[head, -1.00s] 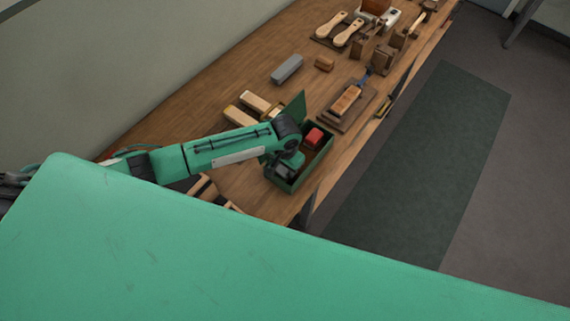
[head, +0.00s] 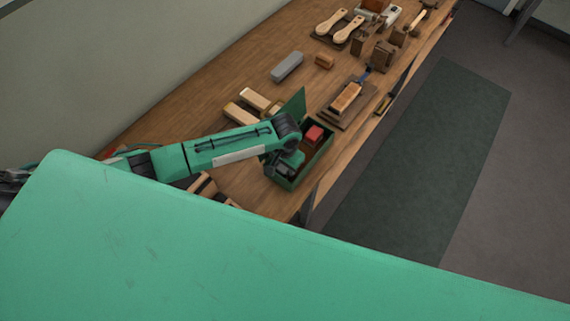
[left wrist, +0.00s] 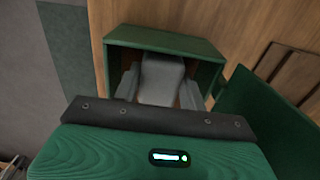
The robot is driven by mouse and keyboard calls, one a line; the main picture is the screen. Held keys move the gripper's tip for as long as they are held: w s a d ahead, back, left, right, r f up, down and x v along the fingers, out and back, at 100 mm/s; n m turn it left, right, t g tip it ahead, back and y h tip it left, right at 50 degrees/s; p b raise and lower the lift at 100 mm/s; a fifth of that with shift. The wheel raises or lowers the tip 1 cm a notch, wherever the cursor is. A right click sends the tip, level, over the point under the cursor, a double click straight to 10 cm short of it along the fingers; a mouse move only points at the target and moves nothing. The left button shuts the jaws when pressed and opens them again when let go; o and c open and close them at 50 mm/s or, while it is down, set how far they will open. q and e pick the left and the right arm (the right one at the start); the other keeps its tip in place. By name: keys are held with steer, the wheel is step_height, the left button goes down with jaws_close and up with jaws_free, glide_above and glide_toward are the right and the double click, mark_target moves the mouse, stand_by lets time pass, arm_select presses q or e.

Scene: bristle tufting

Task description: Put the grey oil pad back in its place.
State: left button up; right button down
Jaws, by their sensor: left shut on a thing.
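The grey oil pad (left wrist: 162,78) is between the fingers of my left gripper (left wrist: 160,92) in the left wrist view. The gripper is shut on it and points down into an open green box (left wrist: 212,50). In the head view the green box (head: 318,166) stands near the bench's front edge with its lid (head: 294,104) raised. My left gripper (head: 284,173) is in the near part of the box, and my arm hides the pad there. I cannot tell whether the pad touches the box floor. My right gripper is not in view.
A red block (head: 314,134) sits in the far part of the box. Pale wooden blocks (head: 241,113), a grey block (head: 287,67) and a block on a dark board (head: 345,97) lie around it on the bench. Brushes and other tools crowd the far end.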

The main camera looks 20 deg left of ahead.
arm_select(q)
steer(key=shift+f, duration=0.3)
steer(key=o, duration=1)
steer(key=shift+o, duration=1)
steer(key=shift+r, duration=0.15)
